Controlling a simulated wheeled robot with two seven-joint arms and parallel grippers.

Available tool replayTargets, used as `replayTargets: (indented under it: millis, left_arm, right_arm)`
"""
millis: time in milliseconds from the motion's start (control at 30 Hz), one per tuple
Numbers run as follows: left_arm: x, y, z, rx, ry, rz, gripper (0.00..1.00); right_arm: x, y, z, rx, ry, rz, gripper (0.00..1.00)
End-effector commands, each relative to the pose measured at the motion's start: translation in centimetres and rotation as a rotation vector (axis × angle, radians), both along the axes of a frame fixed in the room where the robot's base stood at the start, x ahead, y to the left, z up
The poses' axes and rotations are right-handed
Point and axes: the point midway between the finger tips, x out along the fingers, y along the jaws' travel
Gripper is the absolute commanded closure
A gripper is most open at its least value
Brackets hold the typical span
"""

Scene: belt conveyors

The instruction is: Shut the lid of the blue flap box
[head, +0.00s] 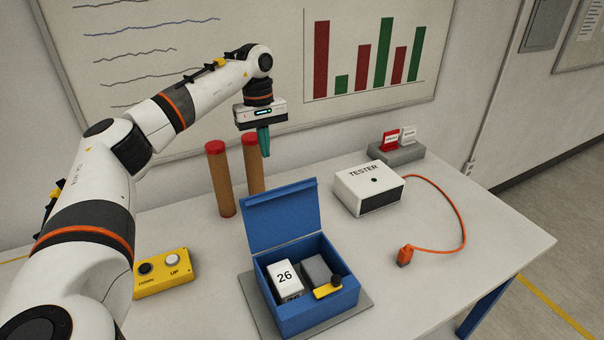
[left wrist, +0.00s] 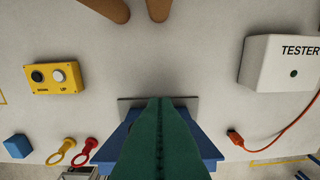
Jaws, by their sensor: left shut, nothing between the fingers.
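The blue flap box (head: 311,316) stands on a grey mat (head: 359,315) near the front of the table. Its lid (head: 282,217) is open, standing up at the back and leaning slightly backward. Inside are a white block marked 26 (head: 285,278), a grey block (head: 316,269) and a yellow-and-black item (head: 328,289). My left gripper (head: 264,152) is shut and empty, pointing down, above and behind the raised lid, apart from it. In the left wrist view its green fingers (left wrist: 159,140) hide most of the blue box (left wrist: 202,147). My right gripper is not in view.
Two brown posts with red tops (head: 220,180) stand behind the box, close to my left gripper. A white tester (head: 368,188) with an orange cable is at right. A yellow button box (head: 163,272) is at left. Two yellow and red ringed items (left wrist: 65,148) show in the left wrist view.

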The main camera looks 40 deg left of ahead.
Motion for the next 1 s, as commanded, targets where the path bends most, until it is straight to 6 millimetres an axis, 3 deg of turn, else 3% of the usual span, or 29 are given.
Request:
replayTargets:
  millis: [167, 567, 800, 1000]
  left_arm:
    - [-0.2, 0.0, -1.6, 0.001, 0.003, -0.007, 1.0]
    - [-0.6, -0.9, -9.7, 0.0, 0.006, -0.008, 1.0]
    - [-1.8, -3.3, -8.2, 0.001, 0.0, -0.008, 1.0]
    - [-2.3, -4.0, -8.1, 0.0, 0.0, -0.005, 1.0]
  right_arm:
    - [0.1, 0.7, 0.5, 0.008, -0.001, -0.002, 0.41]
    - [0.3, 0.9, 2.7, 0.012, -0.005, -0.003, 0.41]
    - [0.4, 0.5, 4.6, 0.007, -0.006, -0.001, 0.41]
    - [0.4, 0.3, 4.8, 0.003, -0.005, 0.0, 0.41]
